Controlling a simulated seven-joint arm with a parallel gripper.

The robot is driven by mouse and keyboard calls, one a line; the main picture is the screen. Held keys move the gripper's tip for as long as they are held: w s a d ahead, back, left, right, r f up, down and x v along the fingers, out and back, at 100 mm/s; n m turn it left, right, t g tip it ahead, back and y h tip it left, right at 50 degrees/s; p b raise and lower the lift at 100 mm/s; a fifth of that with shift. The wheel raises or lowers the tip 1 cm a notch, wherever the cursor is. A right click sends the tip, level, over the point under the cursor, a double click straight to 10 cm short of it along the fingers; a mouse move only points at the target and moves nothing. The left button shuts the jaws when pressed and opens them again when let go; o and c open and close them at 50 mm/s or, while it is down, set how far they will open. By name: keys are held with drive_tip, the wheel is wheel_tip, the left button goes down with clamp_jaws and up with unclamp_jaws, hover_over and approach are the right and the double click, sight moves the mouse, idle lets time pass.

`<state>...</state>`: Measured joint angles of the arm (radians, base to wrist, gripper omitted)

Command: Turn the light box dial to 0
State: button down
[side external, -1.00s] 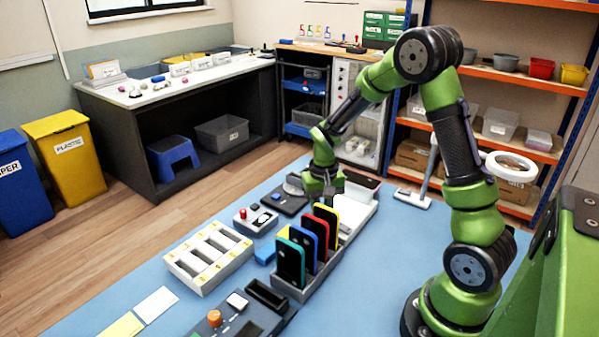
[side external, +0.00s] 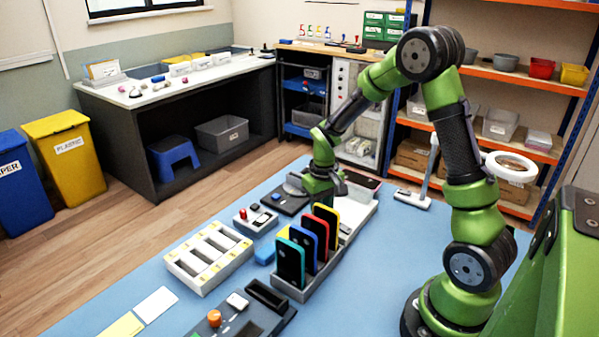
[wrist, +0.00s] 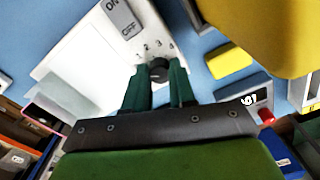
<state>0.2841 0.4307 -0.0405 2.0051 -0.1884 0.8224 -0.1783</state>
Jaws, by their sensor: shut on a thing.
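The white light box (wrist: 98,48) fills the upper left of the wrist view, with a grey ON/OFF switch (wrist: 122,18) near its top edge. Which mark the dial points to cannot be told. In the side view my gripper (side external: 325,195) is low over the far end of the bench mat, and the dial is hidden there.
Coloured phones (side external: 291,262) stand upright in a grey rack in front of my gripper. A white slotted tray (side external: 208,257) and a box with a red button (side external: 245,215) are to the left. A yellow block (wrist: 228,60) lies beside the light box.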

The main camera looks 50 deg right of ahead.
drive_tip(key=c, duration=0.9)
unclamp_jaws()
drive_tip(key=shift+c, duration=0.2)
wheel_tip(320, 180, up, 17)
drive_tip(key=s+a+r+t+y, duration=0.1)
drive_tip(key=s+a+r+t, duration=0.1)
drive_tip(key=s+a, duration=0.4)
drive_tip(key=s+a+r+t+y, duration=0.1)
drive_tip(key=s+a+t, duration=0.4)
drive_tip(key=a, duration=0.4)
drive_tip(key=shift+s+r, duration=0.35)
drive_tip(key=shift+s, duration=0.25)
